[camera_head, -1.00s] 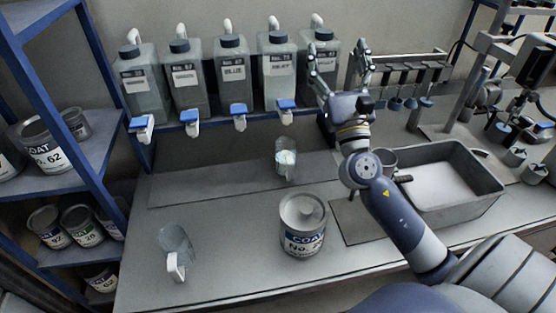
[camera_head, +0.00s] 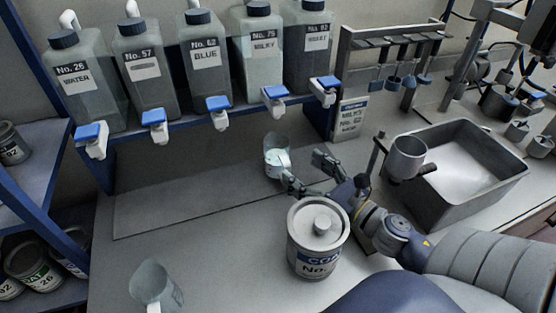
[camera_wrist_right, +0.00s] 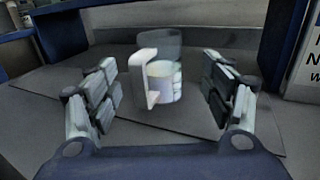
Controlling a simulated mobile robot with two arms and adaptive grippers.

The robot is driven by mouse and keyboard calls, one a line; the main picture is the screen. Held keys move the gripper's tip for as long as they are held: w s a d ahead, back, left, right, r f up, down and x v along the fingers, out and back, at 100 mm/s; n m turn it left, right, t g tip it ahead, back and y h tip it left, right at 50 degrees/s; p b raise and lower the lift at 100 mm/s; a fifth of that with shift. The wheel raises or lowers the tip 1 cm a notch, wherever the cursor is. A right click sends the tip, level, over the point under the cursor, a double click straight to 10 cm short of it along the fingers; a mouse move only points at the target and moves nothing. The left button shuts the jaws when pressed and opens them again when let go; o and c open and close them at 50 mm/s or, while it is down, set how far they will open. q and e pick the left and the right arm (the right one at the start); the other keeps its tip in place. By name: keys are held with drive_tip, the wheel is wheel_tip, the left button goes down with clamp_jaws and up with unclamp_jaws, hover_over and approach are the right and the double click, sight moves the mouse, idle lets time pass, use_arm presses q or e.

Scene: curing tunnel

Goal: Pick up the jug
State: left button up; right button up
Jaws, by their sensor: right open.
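A clear jug (camera_head: 277,158) with pale milky contents and a white handle stands on the bench below the bottle shelf. In the right wrist view the jug (camera_wrist_right: 165,84) is upright, with its handle turned towards me and a little to the left. My right gripper (camera_head: 307,172) is open, just in front of the jug. In the wrist view the jug lies ahead, between the two spread fingers, with no visible contact. A second clear jug (camera_head: 152,285), seemingly empty, stands at the front left. My left gripper is out of view.
A paint can (camera_head: 318,238) stands close in front of my right gripper. Bottles with blue-topped taps (camera_head: 275,95) line the shelf above the bench. A metal cup (camera_head: 407,155) and a grey sink (camera_head: 465,175) are at the right. Bench left of the jug is clear.

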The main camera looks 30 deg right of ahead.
sight(286, 154)
drive_tip(key=w, duration=0.3)
drive_tip(key=shift+w+a+r+p, duration=0.15)
drive_tip(key=shift+w+a+p, duration=0.1)
drive_tip(key=shift+p, duration=0.15)
drive_tip(key=shift+w+a, duration=0.1)
drive_tip(key=shift+w, duration=0.4)
drive_tip(key=shift+w+p, duration=0.3)
drive_tip(key=shift+w, duration=0.1)
drive_tip(key=w, duration=0.1)
drive_tip(key=w+p, duration=0.1)
drive_tip(key=w, duration=0.1)
drive_tip(key=shift+a, duration=0.3)
drive_tip(key=shift+w+a, duration=0.1)
drive_tip(key=shift+w, duration=0.55)
drive_tip(key=c, duration=1.3)
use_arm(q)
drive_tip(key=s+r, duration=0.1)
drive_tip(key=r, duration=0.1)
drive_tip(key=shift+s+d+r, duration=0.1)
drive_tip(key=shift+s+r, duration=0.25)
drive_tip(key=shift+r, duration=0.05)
use_arm(e)
drive_tip(key=shift+c, duration=0.5)
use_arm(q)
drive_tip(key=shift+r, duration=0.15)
use_arm(e)
drive_tip(key=shift+r, duration=0.1)
